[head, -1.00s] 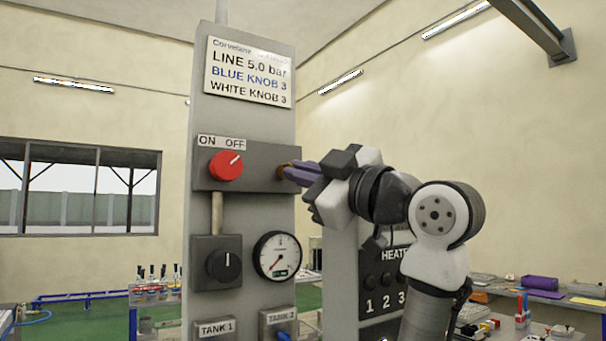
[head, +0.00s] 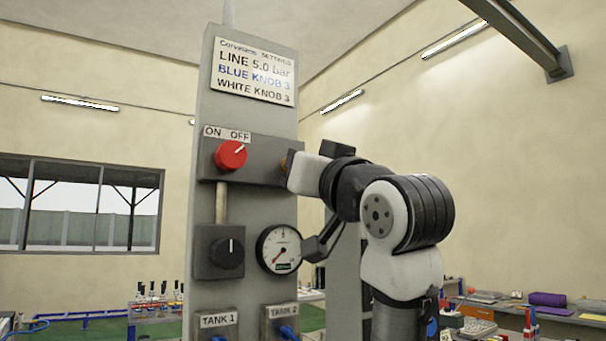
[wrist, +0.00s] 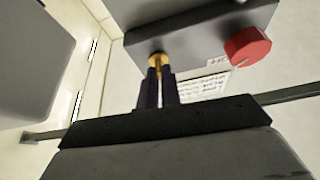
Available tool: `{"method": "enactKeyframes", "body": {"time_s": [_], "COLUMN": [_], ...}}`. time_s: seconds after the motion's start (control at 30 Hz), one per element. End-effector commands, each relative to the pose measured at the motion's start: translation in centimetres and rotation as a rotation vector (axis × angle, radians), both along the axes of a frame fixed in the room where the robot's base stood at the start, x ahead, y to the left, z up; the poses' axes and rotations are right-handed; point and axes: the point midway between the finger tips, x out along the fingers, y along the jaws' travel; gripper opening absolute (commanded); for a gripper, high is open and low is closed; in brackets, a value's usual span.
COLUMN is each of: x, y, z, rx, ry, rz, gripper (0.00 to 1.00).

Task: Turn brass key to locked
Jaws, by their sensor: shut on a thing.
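The brass key (wrist: 158,60) sits at the right end of the grey switch box, right of the red knob (head: 231,155) in the head view. In the wrist view my gripper (wrist: 159,77) has its two dark fingers shut on the key from either side, with a thin brass strip showing between them. In the head view a bit of the brass key (head: 284,163) shows at the box, while the white gripper body hides my fingers. The key's turn angle and any locked mark cannot be read. The red knob also shows in the wrist view (wrist: 247,47).
The grey switch box (head: 262,168) is on a tall grey panel (head: 208,100). Below it are a black knob (head: 228,252) and a round gauge (head: 279,249), with my arm close to the gauge's right. A settings sign (head: 254,70) is above.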

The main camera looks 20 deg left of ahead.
Motion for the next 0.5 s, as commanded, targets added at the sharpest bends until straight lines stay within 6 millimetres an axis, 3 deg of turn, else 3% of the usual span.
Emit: {"method": "enactKeyframes", "body": {"time_s": [0.5], "x": [-0.43], "y": [0.31], "z": [0.09], "rx": [0.285], "ry": [0.368], "rz": [0.002], "gripper": [0.00]}}
